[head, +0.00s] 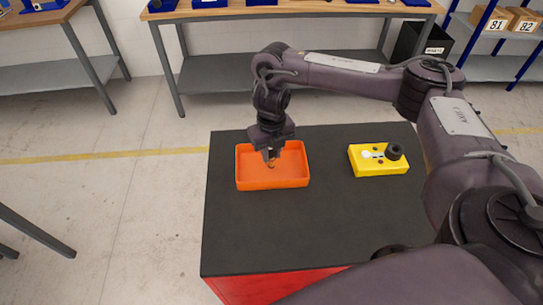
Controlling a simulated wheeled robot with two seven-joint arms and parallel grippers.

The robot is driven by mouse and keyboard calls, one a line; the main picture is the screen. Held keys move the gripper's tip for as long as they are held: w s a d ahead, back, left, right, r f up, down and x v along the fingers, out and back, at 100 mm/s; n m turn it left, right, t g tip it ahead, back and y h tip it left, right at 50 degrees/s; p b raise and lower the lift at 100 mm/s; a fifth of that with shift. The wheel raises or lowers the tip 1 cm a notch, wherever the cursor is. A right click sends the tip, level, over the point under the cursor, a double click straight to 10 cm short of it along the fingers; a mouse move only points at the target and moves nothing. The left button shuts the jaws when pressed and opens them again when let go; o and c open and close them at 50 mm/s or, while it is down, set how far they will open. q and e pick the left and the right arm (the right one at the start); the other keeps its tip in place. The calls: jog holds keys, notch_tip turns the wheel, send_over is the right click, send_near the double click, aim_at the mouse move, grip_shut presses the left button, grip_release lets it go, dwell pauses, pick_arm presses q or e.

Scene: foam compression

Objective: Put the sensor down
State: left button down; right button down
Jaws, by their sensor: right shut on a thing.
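My right gripper (271,160) points down into the orange tray (272,183) on the black-topped table. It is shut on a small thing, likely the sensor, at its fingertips. That thing is too small and too covered by the fingers to make out clearly. The gripper is over the middle of the tray, and I cannot tell whether the held thing touches the tray floor. My left gripper is not in view.
A yellow box (378,169) with a black knob (394,151) stands on the table right of the tray. The front of the black tabletop (300,235) is clear. Workbenches and a black bin (420,42) stand beyond the table.

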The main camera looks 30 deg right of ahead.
jog(key=shift+f, duration=0.7)
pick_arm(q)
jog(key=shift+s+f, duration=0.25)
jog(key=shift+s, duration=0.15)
pick_arm(e)
jog(key=shift+w, duration=0.1)
jog(key=c, duration=1.2)
grip_release()
jog(key=shift+f, duration=0.15)
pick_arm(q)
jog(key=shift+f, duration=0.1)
pick_arm(e)
jog(key=shift+r, duration=0.25)
pick_arm(q)
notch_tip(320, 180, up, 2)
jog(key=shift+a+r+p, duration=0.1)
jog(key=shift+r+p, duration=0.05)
jog(key=shift+p, duration=0.85)
pick_arm(e)
notch_tip(320, 180, up, 12)
jog(key=shift+f, duration=0.1)
